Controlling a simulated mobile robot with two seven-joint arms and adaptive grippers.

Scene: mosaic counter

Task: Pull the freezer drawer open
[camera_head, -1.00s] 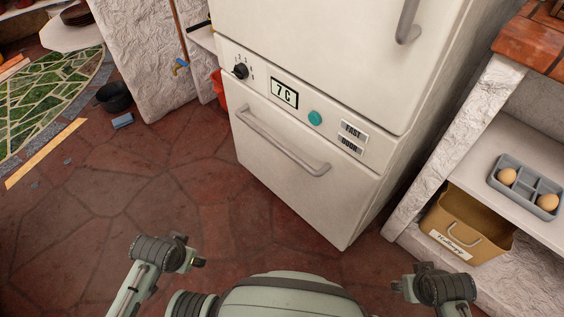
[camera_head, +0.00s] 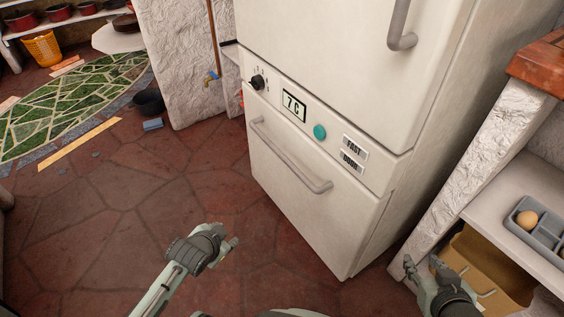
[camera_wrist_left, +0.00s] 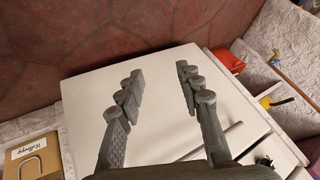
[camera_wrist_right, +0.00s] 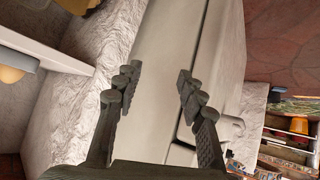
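The freezer drawer (camera_head: 305,205) is the white lower front of the tall fridge, and it is shut. Its grey bar handle (camera_head: 288,160) runs across the upper part of the front. My left gripper (camera_head: 234,241) is in front of the drawer to the lower left, apart from the handle. In the left wrist view its fingers (camera_wrist_left: 160,72) are spread and empty, with the white drawer front beyond them. My right gripper (camera_head: 421,262) is right of the fridge's lower corner, by the counter. In the right wrist view its fingers (camera_wrist_right: 158,70) are open and empty.
A control panel with a teal button (camera_head: 320,132) sits above the drawer. The upper door handle (camera_head: 400,25) is higher up. A white shelf with an egg tray (camera_head: 540,230) and a tan box (camera_head: 490,265) stand close at right. The stone floor (camera_head: 130,220) at left is clear.

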